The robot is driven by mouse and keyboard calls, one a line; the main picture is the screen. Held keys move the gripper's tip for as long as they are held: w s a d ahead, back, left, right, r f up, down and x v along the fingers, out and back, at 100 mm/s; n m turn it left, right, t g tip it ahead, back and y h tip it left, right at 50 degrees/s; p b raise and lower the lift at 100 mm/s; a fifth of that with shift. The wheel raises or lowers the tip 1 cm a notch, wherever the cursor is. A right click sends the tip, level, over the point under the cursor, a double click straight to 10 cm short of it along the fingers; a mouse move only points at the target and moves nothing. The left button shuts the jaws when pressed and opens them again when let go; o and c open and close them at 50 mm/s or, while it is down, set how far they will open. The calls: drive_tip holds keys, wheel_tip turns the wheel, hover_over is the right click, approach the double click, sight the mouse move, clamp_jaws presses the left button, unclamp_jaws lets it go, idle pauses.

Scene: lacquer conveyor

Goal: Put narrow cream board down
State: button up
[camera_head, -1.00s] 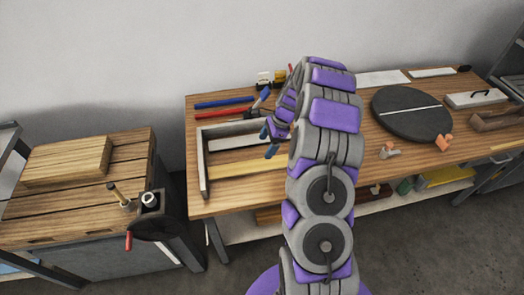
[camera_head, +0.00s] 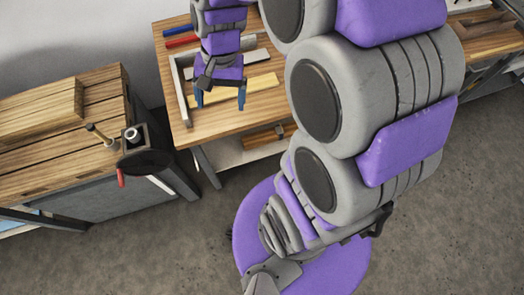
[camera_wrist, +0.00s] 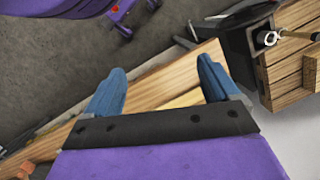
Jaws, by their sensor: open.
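A narrow cream board (camera_head: 257,58) lies on the wooden workbench, beside the purple wrist, which partly hides it. It lies inside a grey corner frame (camera_head: 181,92). A longer yellow board (camera_head: 262,86) lies in front of it on the bench. My gripper (camera_head: 220,97) is open and empty, pointing down over the front left of the bench, with its blue fingers apart. The wrist view also shows the open gripper (camera_wrist: 162,82), with bench wood and a pale yellow piece between and beyond the fingers. The cream board cannot be made out there.
A red tool (camera_head: 181,41) and a blue tool (camera_head: 176,29) lie at the back left of the bench. A slatted wooden cabinet top (camera_head: 50,150) with a black holder (camera_head: 145,160) stands to the left, across a gap. My arm hides much of the bench.

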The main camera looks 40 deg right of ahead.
drive_tip(key=s+r+n+h, duration=0.1)
drive_tip(key=s+n, duration=0.6)
drive_tip(key=s, duration=1.1)
drive_tip(key=shift+a+r+g+h, duration=0.15)
drive_tip(key=shift+a+g+h, duration=0.15)
drive_tip(key=shift+a+h, duration=0.25)
drive_tip(key=shift+w+d, duration=0.1)
idle(0.7)
